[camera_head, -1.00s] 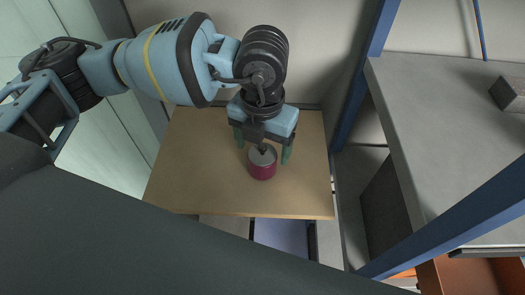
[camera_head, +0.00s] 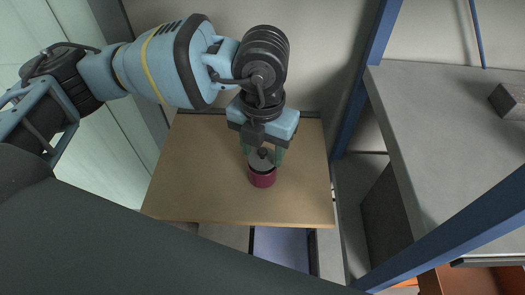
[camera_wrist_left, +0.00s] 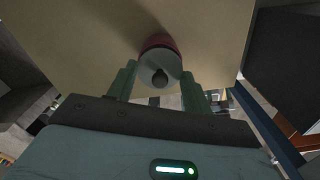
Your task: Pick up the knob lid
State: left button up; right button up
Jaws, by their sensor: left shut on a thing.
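The knob lid (camera_head: 256,164) is a grey disc with a dark round knob, over a dark red round pot (camera_head: 262,180) on the brown board. My left gripper (camera_head: 263,154) points down from above, its green fingers shut on the lid from both sides. In the left wrist view the lid (camera_wrist_left: 160,63) shows with its knob between the fingers of my left gripper (camera_wrist_left: 160,84), and part of the red pot (camera_wrist_left: 157,42) shows behind it. I cannot tell whether the lid is clear of the pot. My right gripper is not in view.
The brown board (camera_head: 190,185) is otherwise bare around the pot. A blue post (camera_head: 362,80) stands to its right, and beyond it a grey concrete bench (camera_head: 440,130) carries a dark block (camera_head: 507,101). A pale wall lies behind the board.

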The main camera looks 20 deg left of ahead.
pick_arm(q)
notch_tip(320, 180, up, 2)
jog(key=shift+r, duration=0.25)
jog(key=s+d, duration=0.1)
jog(key=s, duration=0.7)
jog(key=s+d+r, duration=0.1)
jog(key=s+d, duration=0.1)
jog(key=s, duration=0.5)
jog(key=shift+s+d+r, duration=0.15)
jog(key=shift+s+d, duration=0.1)
jog(key=shift+s, duration=0.1)
